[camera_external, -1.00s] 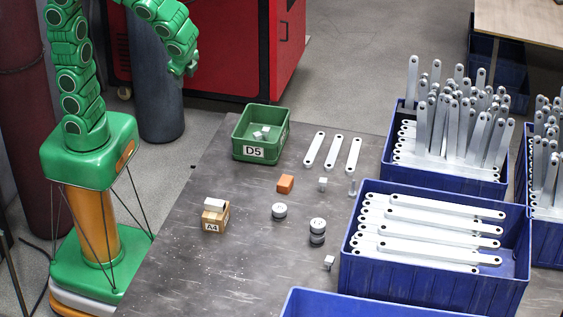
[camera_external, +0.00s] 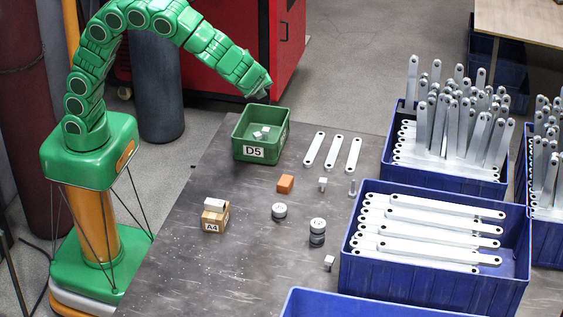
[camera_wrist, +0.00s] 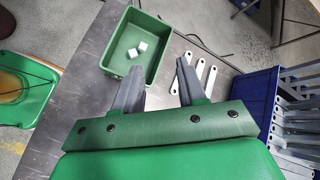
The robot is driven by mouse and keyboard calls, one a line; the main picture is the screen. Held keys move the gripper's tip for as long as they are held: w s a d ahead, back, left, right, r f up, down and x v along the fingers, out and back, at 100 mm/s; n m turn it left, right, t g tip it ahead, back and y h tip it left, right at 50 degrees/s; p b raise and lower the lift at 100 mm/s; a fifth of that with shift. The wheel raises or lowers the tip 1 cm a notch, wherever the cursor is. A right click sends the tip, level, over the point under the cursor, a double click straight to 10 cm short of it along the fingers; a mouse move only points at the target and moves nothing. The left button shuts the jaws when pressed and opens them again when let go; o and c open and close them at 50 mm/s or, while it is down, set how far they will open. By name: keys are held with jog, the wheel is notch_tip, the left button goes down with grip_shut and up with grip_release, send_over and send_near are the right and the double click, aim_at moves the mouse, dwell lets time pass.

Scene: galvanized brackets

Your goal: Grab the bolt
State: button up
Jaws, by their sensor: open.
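A small grey bolt (camera_external: 352,187) stands upright on the dark table, just left of the front blue crate in the external view. It does not show in the wrist view. My gripper (camera_external: 263,94) is above the far edge of the table, over the back of the green D5 bin (camera_external: 262,134), well away from the bolt, to its upper left. In the wrist view my gripper (camera_wrist: 158,66) has its two fingers apart with nothing between them. The green bin (camera_wrist: 136,47) lies ahead of the fingers there, with small pale cubes inside.
Three flat metal links (camera_external: 334,151) lie behind the bolt. A small metal cube (camera_external: 323,184), an orange block (camera_external: 286,184), round metal pieces (camera_external: 279,211) and an A4 box (camera_external: 215,219) are nearby. Blue crates of brackets, including the front crate (camera_external: 350,262), stand right. The table's front left is clear.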

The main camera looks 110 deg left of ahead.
jog(key=w+f+m+t+y, duration=0.1)
jog(key=w+f+m+y, duration=0.15)
jog(key=w+f, duration=0.45)
jog(key=m+t, duration=0.6)
jog(key=m, duration=0.5)
send_near(353, 188)
jog(key=a, duration=0.4)
jog(key=shift+w+a+f, duration=0.3)
jog(key=shift+w+f, duration=0.05)
jog(key=shift+f, duration=0.05)
jog(key=shift+x, duration=1.3)
jog(key=shift+w+d+x, duration=0.1)
jog(key=shift+w+x, duration=0.05)
jog(key=shift+x, duration=0.7)
jog(key=shift+w+d+x, duration=0.1)
jog(key=shift+w+x, duration=0.05)
jog(key=shift+x, duration=0.75)
jog(key=shift+w+d+x, duration=0.1)
jog(key=shift+w+x, duration=0.05)
jog(key=shift+x, duration=0.7)
grip_shut()
